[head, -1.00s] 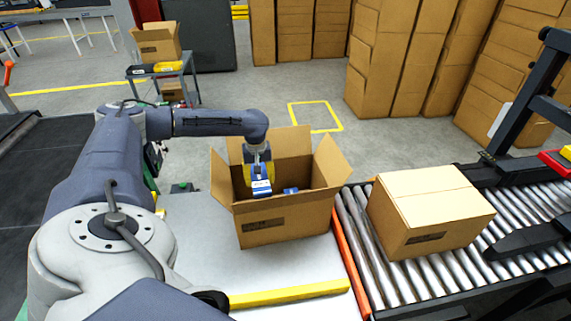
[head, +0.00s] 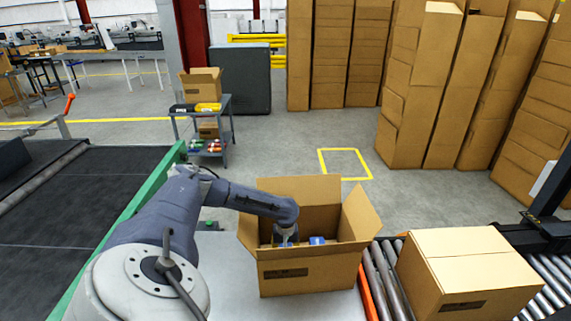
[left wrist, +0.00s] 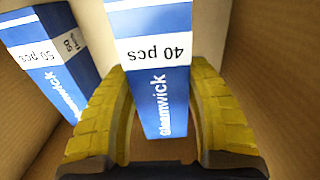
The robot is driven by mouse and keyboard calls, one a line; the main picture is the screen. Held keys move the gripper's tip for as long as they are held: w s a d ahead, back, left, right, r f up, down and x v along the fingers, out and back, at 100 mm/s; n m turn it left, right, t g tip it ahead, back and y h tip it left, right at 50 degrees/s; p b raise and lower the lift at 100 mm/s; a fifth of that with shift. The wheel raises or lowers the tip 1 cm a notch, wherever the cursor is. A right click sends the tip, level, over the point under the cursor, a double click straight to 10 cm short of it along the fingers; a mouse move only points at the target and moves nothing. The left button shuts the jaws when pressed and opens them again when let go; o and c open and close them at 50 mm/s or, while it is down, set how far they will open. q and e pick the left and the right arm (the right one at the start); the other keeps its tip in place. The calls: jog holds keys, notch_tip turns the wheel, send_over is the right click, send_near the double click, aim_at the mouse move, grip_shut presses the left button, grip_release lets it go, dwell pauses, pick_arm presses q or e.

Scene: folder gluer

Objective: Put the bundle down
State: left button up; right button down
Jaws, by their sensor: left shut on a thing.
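My left gripper (head: 285,243) reaches down inside an open cardboard box (head: 312,275). In the left wrist view, its yellow fingers (left wrist: 157,75) are shut on a blue and white bundle (left wrist: 160,100) marked "40 pcs", one finger on each side. My right gripper is not in view.
The box's raised flaps (head: 361,213) stand close around my arm. A closed carton (head: 465,275) sits on the roller conveyor (head: 385,280) to the right. A dark belt (head: 60,215) runs at the left. A small cart (head: 205,125) stands behind.

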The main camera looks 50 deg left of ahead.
pick_arm(q)
jog(key=shift+f, duration=1.95)
jog(key=shift+f, duration=0.1)
jog(key=o, duration=1.3)
jog(key=shift+o, duration=0.2)
notch_tip(320, 180, up, 12)
jog(key=shift+r, duration=0.15)
